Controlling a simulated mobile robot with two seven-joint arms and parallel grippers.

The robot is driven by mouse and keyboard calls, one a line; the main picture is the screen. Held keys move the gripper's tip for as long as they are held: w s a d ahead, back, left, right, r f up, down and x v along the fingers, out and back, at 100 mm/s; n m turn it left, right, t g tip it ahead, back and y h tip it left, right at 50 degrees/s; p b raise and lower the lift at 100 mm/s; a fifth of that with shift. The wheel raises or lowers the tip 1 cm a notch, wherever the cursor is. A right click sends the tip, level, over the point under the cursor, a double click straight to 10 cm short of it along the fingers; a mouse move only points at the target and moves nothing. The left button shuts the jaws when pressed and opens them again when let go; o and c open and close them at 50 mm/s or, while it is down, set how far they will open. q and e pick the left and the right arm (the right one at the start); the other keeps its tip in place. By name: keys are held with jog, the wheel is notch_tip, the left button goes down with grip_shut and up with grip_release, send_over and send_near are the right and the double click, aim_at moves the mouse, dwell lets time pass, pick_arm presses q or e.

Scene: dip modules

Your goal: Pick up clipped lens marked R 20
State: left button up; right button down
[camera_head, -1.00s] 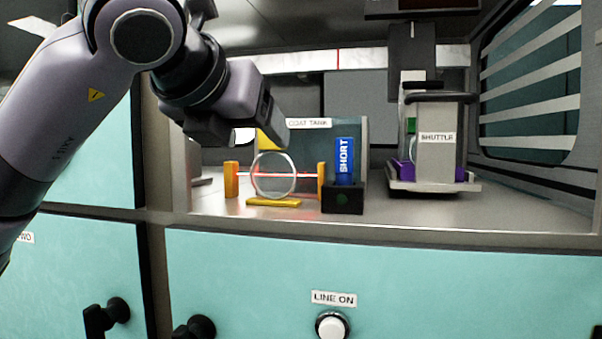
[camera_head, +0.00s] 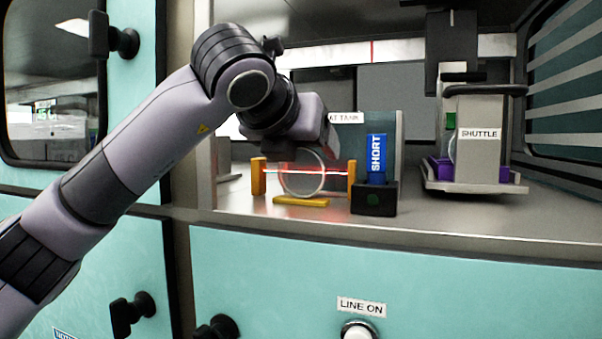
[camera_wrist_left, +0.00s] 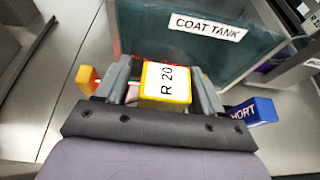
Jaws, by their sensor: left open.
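The clear round lens (camera_head: 303,185) stands upright between two orange posts, with a thin red beam across it. Its yellow clip, marked R 20 (camera_wrist_left: 166,80), shows in the left wrist view; in the head view my gripper hides it. My left gripper (camera_head: 298,148) is just above the lens in the head view. In the left wrist view its two grey fingers (camera_wrist_left: 163,78) are open, one on each side of the yellow clip. Whether they touch it I cannot tell. My right gripper is in neither view.
A blue SHORT block (camera_head: 376,155) on a black base stands close right of the lens. The COAT TANK (camera_wrist_left: 225,60) is behind. The SHUTTLE carrier (camera_head: 478,150) is farther right, with bare shelf (camera_head: 420,215) between.

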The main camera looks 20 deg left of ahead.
pick_arm(q)
jog(key=c, duration=1.1)
jog(key=shift+o, duration=0.2)
